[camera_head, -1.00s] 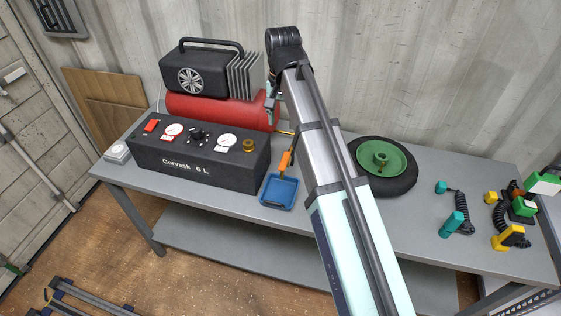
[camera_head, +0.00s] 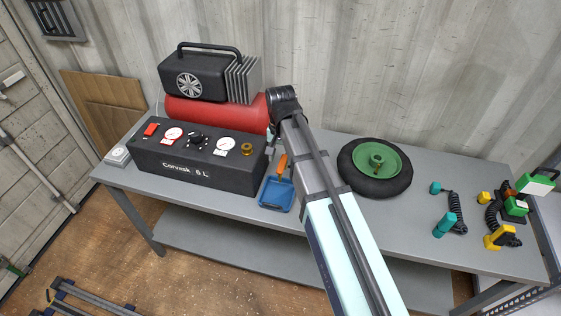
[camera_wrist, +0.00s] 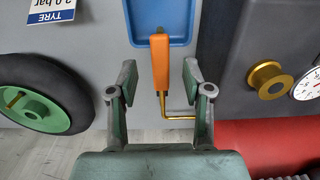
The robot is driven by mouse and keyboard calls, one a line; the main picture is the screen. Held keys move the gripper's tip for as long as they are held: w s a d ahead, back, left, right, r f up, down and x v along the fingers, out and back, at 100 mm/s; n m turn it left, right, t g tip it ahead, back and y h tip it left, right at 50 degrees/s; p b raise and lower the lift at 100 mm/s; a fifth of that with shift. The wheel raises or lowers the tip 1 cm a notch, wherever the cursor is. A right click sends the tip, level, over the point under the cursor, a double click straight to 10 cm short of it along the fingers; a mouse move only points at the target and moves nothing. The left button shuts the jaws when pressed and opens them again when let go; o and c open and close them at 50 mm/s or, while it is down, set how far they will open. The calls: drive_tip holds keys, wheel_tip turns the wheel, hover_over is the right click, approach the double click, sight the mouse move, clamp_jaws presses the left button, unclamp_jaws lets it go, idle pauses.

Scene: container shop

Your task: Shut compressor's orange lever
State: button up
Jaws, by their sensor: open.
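The compressor's red tank (camera_head: 216,112) stands at the back left of the bench, and its end also shows in the wrist view (camera_wrist: 270,143). The orange lever (camera_head: 282,165) sits on a thin brass pipe (camera_wrist: 178,117) beside the tank. In the wrist view the lever (camera_wrist: 160,62) points away from me, its far end over the edge of a blue tray (camera_wrist: 178,30). My gripper (camera_wrist: 160,82) is open, with one finger on each side of the lever and a gap showing on both sides. In the head view my arm hides the gripper.
A black control box (camera_head: 198,162) with gauges and a brass knob (camera_head: 247,149) stands left of the lever. A black wheel with a green hub (camera_head: 376,160) lies to the right. Coiled-cord tools (camera_head: 447,220) lie farther right. Bare bench lies between wheel and tools.

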sight(281, 167)
drive_tip(key=shift+f+p, duration=0.35)
drive_tip(key=shift+f, duration=1.55)
clamp_jaws()
